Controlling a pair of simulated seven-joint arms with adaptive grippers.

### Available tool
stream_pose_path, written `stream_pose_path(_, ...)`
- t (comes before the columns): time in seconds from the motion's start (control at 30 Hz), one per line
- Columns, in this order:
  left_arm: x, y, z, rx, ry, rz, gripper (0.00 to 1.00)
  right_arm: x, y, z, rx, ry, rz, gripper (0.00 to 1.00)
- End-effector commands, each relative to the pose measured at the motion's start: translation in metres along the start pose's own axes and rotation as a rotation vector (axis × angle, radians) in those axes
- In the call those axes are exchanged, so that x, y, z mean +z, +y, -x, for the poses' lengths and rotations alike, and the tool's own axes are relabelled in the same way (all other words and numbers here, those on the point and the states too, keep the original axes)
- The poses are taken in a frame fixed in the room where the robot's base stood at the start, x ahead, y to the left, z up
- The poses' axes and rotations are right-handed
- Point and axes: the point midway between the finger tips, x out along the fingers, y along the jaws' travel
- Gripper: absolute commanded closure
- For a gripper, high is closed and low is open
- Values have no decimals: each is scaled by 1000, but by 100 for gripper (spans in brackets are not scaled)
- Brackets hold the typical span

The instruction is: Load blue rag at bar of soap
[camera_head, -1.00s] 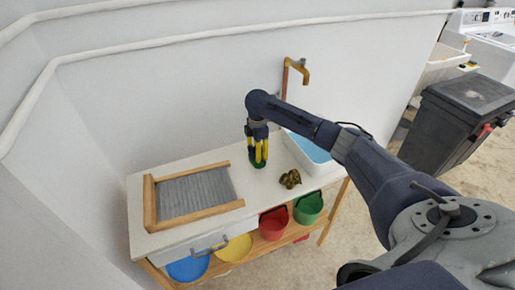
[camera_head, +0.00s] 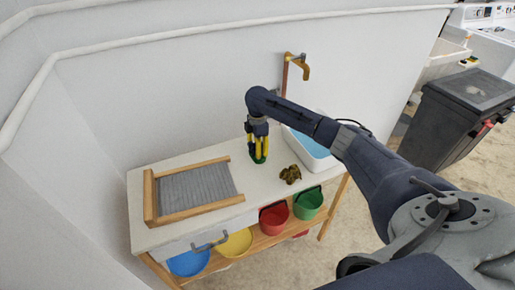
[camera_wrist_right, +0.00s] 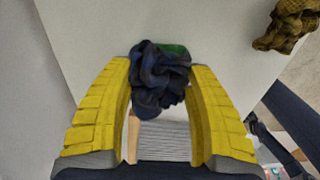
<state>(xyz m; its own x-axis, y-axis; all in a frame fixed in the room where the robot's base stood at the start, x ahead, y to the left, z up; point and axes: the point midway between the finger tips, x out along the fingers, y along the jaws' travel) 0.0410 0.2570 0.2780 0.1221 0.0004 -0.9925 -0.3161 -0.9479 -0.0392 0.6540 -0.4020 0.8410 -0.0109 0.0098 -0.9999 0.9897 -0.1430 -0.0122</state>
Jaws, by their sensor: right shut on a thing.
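The dark blue rag (camera_wrist_right: 160,82) is a crumpled bundle between the yellow fingers of my right gripper (camera_wrist_right: 160,90), which is shut on it. In the head view, my right gripper (camera_head: 258,152) points down at the white counter, left of the sink. A green thing, likely the bar of soap (camera_wrist_right: 176,49), shows just behind the rag in the right wrist view. It also shows low at the fingertips in the head view (camera_head: 259,160). Whether the rag touches it I cannot tell. My left gripper is out of view.
A brown-yellow crumpled cloth (camera_head: 290,174) lies on the counter (camera_head: 215,214) right of the gripper. A washboard (camera_head: 195,187) lies left. Coloured buckets (camera_head: 273,218) sit below.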

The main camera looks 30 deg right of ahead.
Motion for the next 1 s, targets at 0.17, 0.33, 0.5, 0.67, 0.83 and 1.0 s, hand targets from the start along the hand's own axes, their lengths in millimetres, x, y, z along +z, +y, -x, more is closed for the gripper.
stream_pose_path(0.17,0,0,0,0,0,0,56,0,0,-1,0,0,0,68)
stream_pose_path(0.33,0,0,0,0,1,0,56,0,0,-3,0,0,0,68)
stream_pose_path(0.5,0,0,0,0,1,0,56,0,0,-5,0,1,0,68)
stream_pose_path(0.67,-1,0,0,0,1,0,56,0,0,-6,-1,1,0,68)
stream_pose_path(0.83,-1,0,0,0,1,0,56,0,0,-8,-1,1,0,68)
stream_pose_path(1.0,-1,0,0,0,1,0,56,0,0,-10,-1,0,-1,68)
